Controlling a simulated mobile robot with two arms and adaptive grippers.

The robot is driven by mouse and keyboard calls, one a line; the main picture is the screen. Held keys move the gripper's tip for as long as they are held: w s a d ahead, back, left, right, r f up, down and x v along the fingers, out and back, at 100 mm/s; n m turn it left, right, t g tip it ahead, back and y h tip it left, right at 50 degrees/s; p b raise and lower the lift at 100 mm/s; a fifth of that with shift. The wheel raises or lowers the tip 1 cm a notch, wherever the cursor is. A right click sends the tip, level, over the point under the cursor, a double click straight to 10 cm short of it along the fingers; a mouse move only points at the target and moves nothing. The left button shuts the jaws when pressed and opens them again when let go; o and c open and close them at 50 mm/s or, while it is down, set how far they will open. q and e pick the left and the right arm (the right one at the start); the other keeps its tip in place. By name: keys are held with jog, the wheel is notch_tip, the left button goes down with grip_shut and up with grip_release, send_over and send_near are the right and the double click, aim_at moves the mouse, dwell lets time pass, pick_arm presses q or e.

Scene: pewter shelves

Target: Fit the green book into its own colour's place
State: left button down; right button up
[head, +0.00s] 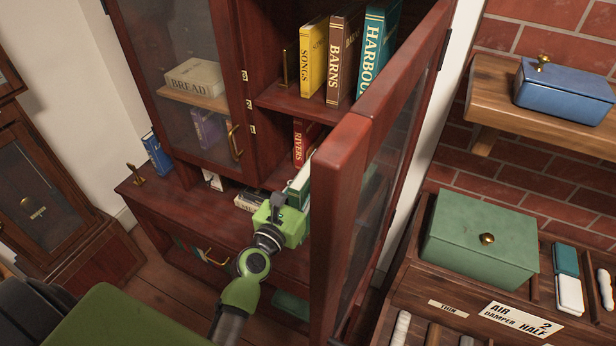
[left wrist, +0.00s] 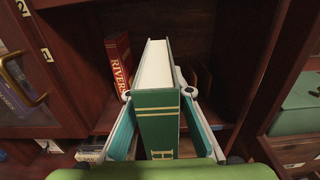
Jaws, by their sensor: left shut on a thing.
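The green book (left wrist: 158,108) is held between the two fingers of my left gripper (left wrist: 158,96), with its gold-lined spine towards the wrist camera. In the head view the book (head: 300,184) shows only partly, between my left gripper (head: 284,214) and the open cabinet door. It is in front of the lower shelf opening. The red RIVERS book (left wrist: 119,64) stands on that shelf, left of the green book and apart from it; it also shows in the head view (head: 305,142). I see no clear green mark for a place. My right gripper is not in view.
The open glass door (head: 345,200) stands close to the right of my left gripper. Yellow SONGS (head: 313,58), brown and teal HARBOUR (head: 377,45) books fill the upper shelf. A lying book (head: 248,199) is left of the gripper. A green box (head: 480,240) sits far right.

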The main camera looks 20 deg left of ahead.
pick_arm(q)
jog(key=w+f+b, duration=0.1)
jog(key=w+b, duration=0.2)
jog(key=w, duration=1.6)
jog(key=shift+d+f+b, duration=0.2)
jog(key=shift+d+b, duration=0.1)
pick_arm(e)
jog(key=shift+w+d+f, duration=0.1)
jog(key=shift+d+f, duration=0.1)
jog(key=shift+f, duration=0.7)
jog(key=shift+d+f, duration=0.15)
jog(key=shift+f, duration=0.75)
